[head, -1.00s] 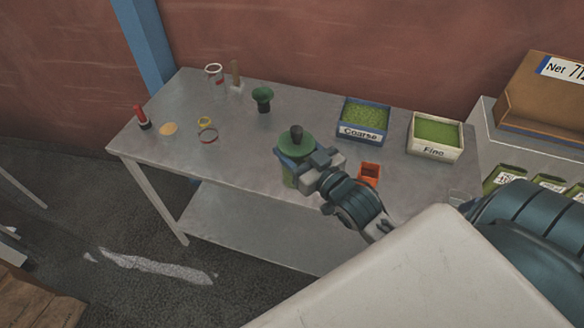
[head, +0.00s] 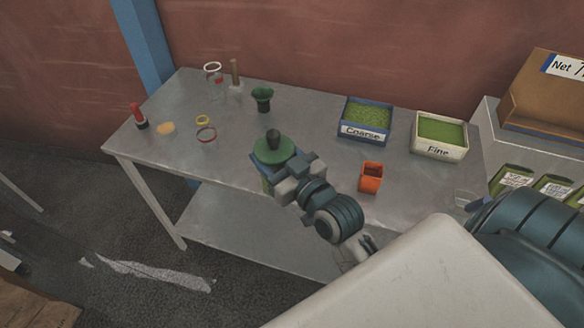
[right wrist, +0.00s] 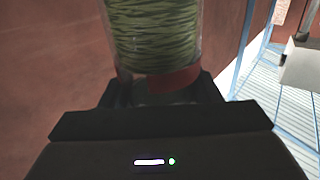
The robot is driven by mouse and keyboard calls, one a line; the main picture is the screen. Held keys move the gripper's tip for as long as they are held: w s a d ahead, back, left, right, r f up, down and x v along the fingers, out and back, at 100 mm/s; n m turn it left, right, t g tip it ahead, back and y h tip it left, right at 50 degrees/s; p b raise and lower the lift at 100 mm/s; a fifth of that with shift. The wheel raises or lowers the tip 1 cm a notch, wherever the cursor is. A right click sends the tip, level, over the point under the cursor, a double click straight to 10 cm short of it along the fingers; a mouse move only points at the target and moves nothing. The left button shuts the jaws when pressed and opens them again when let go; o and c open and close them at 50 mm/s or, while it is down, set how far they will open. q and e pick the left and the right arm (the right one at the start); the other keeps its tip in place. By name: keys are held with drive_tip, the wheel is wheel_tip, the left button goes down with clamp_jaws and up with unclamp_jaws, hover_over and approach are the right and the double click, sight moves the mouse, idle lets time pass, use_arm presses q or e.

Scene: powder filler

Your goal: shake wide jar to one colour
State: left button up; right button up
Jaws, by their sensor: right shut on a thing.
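The wide jar (head: 275,151) shows in the head view with a broad green lid and a dark knob on top. It is over the front part of the table, and most of its body is hidden. My right gripper (head: 279,178) is shut on it. In the right wrist view the clear jar (right wrist: 155,35) stands between the dark fingers (right wrist: 160,88). Its contents look streaked in light and dark green, not one even colour. A red band shows low on the jar. My left gripper is not in view.
On the grey table (head: 310,130) stand the Coarse tray (head: 362,131), the Fine tray (head: 438,150) and an orange box (head: 371,177).

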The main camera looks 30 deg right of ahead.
sight(292, 146)
drive_tip(key=shift+d+r+p, duration=0.15)
drive_tip(key=shift+d+p, duration=0.1)
drive_tip(key=shift+p, duration=0.15)
drive_tip(key=shift+d+p, duration=1.9)
drive_tip(key=shift+d, duration=2.45)
drive_tip(key=a+b, duration=0.1)
drive_tip(key=a, duration=0.1)
drive_tip(key=a+b, duration=0.2)
drive_tip(key=a, duration=0.1)
drive_tip(key=a+b, duration=0.1)
drive_tip(key=a, duration=0.2)
drive_tip(key=shift+f, duration=0.3)
drive_tip(key=shift+a+r+b, duration=0.15)
drive_tip(key=shift+a+b, duration=0.2)
drive_tip(key=shift+a, duration=0.25)
drive_tip(key=shift+d+r+p, duration=0.15)
drive_tip(key=shift+d+p, duration=0.15)
drive_tip(key=shift+p, duration=0.2)
drive_tip(key=shift+d+p, duration=1.85)
drive_tip(key=shift+d, duration=2.45)
drive_tip(key=shift+a+b, duration=0.8)
drive_tip(key=shift+a, duration=1.55)
